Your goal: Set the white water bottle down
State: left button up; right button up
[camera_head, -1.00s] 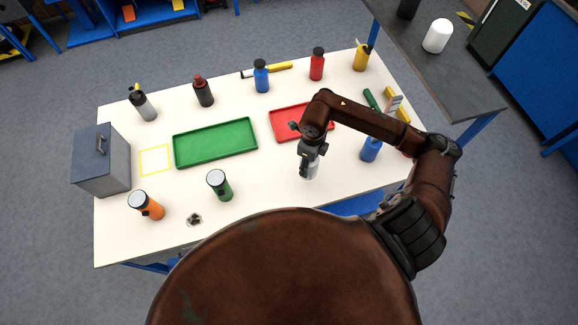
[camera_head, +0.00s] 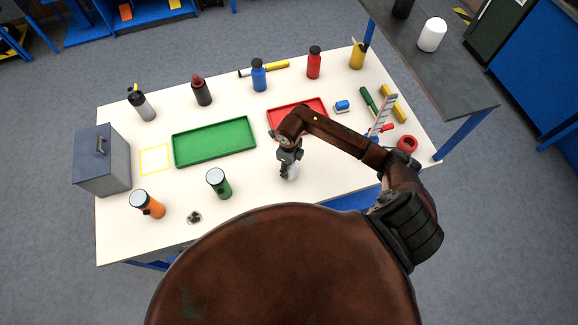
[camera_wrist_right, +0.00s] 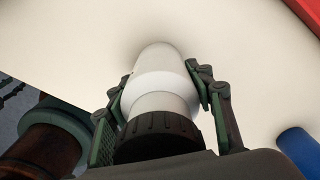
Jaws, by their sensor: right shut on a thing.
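The white water bottle (camera_head: 292,172) is upright or nearly so under my right gripper (camera_head: 288,163), above the bare front middle of the white table (camera_head: 262,195). In the right wrist view the fingers of my right gripper (camera_wrist_right: 165,100) are shut around the bottle (camera_wrist_right: 160,75), with its black cap (camera_wrist_right: 158,133) nearest the camera. Its far end is close to the tabletop, but I cannot tell whether it touches. In the head view my gripper hides much of the bottle.
A red tray (camera_head: 272,127) lies just behind my gripper and a green tray (camera_head: 215,141) to its left. A yellow square outline (camera_head: 154,159) is empty. Tools lie at the right.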

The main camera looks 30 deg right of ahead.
jog(key=shift+f, duration=0.15)
jog(key=o, duration=1.3)
jog(key=shift+c, duration=0.2)
jog(key=shift+r, duration=0.4)
notch_tip(320, 180, up, 12)
jog(key=shift+f+b, duration=0.2)
jog(key=shift+b, duration=0.55)
